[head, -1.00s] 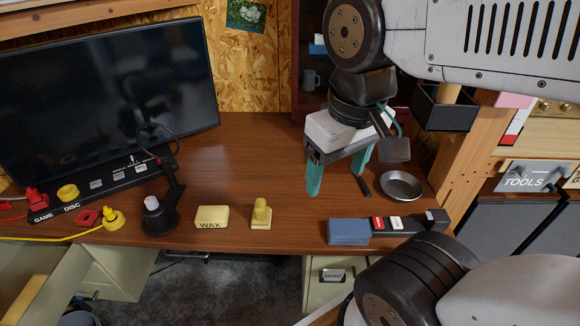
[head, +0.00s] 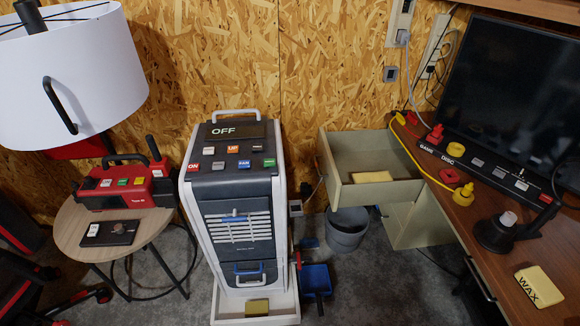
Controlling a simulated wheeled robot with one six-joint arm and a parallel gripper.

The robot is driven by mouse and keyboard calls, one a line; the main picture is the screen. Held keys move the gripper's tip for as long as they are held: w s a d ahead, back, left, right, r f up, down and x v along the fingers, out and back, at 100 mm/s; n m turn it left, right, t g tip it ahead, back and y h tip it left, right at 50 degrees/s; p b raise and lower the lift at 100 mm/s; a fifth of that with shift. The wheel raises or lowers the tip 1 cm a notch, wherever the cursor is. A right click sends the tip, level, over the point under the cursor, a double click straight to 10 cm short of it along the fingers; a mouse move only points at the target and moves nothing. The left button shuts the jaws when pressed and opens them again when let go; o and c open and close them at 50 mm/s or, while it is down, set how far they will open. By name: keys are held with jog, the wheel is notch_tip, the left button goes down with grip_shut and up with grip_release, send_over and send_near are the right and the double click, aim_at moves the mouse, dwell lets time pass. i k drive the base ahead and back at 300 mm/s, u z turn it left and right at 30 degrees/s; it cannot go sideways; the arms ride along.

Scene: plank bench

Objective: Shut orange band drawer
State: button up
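A pale grey-cream drawer (head: 385,193) stands open at the left end of the desk, in the middle right of the head view. A yellow block (head: 372,177) lies inside it. Below it is a pale cabinet body (head: 418,225), partly hidden by the drawer and desk. I cannot make out an orange band on the drawer; its outer faces show only in part. My gripper is not in view.
A tall white and dark heater-like machine (head: 238,205) stands left of the drawer. A grey bin (head: 346,235) is below it. A yellow cable (head: 415,160) runs past the drawer's right side to the desk (head: 462,215). A round table (head: 75,225) is far left.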

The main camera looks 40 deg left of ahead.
aim_at(366, 168)
jog(key=u, duration=1.2)
